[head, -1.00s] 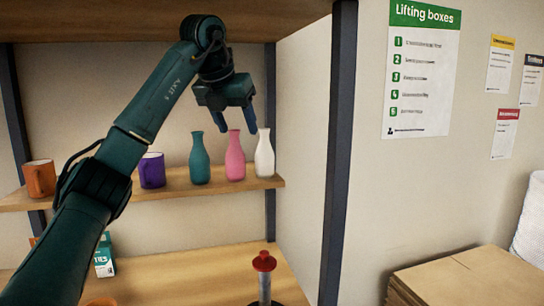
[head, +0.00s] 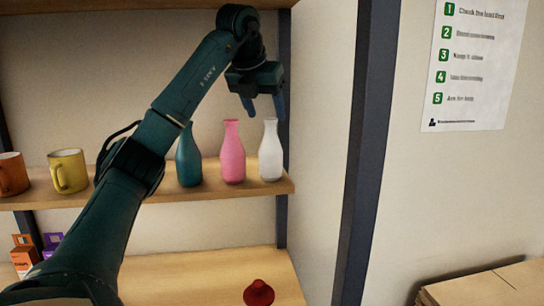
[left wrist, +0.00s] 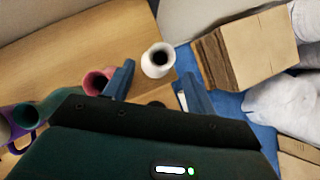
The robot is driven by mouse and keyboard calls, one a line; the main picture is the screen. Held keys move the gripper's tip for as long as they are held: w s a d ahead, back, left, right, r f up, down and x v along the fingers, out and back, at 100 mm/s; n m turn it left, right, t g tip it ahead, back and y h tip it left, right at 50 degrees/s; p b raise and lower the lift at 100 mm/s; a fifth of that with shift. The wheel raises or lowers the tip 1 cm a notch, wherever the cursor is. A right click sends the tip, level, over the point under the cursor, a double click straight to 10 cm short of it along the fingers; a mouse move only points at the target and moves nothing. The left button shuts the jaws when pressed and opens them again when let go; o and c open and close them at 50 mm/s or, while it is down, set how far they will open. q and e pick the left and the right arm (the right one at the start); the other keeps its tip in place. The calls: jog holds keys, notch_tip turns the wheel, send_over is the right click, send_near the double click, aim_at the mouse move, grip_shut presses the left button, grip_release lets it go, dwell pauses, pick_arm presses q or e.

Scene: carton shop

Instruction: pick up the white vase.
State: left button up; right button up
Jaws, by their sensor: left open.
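The white vase (head: 271,155) stands upright at the right end of the middle shelf (head: 240,194). My left gripper (head: 264,108) is open and points down above it, its fingertips around the height of the vase's mouth. In the left wrist view the white vase (left wrist: 157,61) shows from above, its dark mouth lying between the two open fingers (left wrist: 155,72). It is not gripped; I cannot tell whether a finger touches it. My right gripper is not in view.
A pink vase (head: 232,155) stands close left of the white one, then a teal vase (head: 188,160), partly behind my arm. Yellow (head: 69,172) and orange (head: 12,175) mugs stand further left. A dark shelf post (head: 370,150) rises to the right. A red-topped object (head: 258,293) is below.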

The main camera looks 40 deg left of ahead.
aim_at(273, 131)
pick_arm(q)
jog(key=p+x, duration=0.1)
jog(key=x, duration=0.7)
jog(key=shift+w+a+r, duration=0.1)
jog(key=shift+c, duration=0.2)
jog(key=shift+r, duration=0.1)
grip_shut()
